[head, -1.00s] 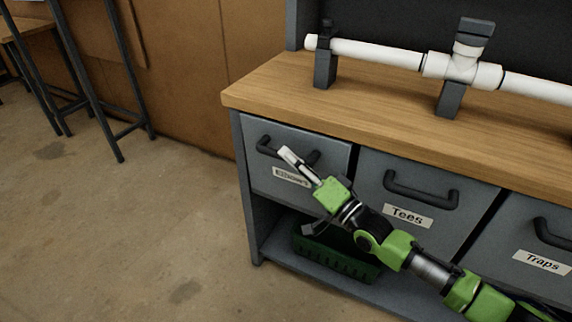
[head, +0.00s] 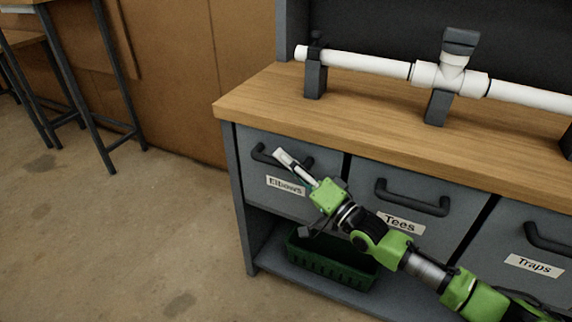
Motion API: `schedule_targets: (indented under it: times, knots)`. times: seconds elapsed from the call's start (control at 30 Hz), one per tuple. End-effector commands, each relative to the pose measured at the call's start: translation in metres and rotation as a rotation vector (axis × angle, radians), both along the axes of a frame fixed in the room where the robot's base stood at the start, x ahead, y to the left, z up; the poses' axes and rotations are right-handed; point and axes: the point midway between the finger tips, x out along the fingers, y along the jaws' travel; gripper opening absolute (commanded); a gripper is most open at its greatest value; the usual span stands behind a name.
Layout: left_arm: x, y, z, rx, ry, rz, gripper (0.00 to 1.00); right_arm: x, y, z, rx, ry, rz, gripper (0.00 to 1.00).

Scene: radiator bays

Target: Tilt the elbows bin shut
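The elbows bin (head: 300,207) is the grey front at the left end of the bench, with a white "Elbows" label (head: 286,186) and a black bar handle (head: 268,156). Its front looks flush with the bench frame, in line with the bin beside it. My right gripper (head: 282,158) is in front of this bin, its pale fingertip over the handle in the picture. I cannot tell whether it touches the handle or how far apart its fingers are. My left gripper is not in view.
The tees bin (head: 370,229) and traps bin (head: 513,240) are to the right, with similar handles. A green crate (head: 325,268) sits on the shelf below. White pipe (head: 370,63) rests on supports on the wooden top (head: 270,103). A stool (head: 115,140) stands left; floor between is clear.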

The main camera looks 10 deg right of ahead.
Motion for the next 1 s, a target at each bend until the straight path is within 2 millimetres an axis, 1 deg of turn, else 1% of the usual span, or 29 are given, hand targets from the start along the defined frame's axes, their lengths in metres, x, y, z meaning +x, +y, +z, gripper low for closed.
schedule_targets:
  times: [0.23, 0.37, 0.47, 0.6, 0.8, 0.9, 1.0]
  knots:
    - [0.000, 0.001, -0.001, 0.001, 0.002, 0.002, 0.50, -0.002, 0.001, -0.002, -0.001, 0.003, 0.003, 0.32]
    - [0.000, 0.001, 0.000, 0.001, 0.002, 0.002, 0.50, -0.010, -0.005, -0.006, -0.002, 0.004, 0.002, 0.32]
    - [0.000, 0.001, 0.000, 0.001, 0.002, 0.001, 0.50, -0.023, -0.014, -0.010, -0.004, 0.006, 0.003, 0.32]
    - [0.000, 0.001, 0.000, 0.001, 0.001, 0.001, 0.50, -0.048, -0.032, -0.017, -0.005, 0.008, 0.002, 0.32]
    - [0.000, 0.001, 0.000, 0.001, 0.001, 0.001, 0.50, -0.079, -0.054, -0.024, -0.003, 0.006, 0.002, 0.32]
    - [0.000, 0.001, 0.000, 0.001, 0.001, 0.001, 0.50, -0.089, -0.061, -0.026, -0.001, 0.005, 0.001, 0.32]
    - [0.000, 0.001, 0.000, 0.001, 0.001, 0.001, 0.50, -0.095, -0.065, -0.027, -0.001, 0.003, 0.002, 0.32]
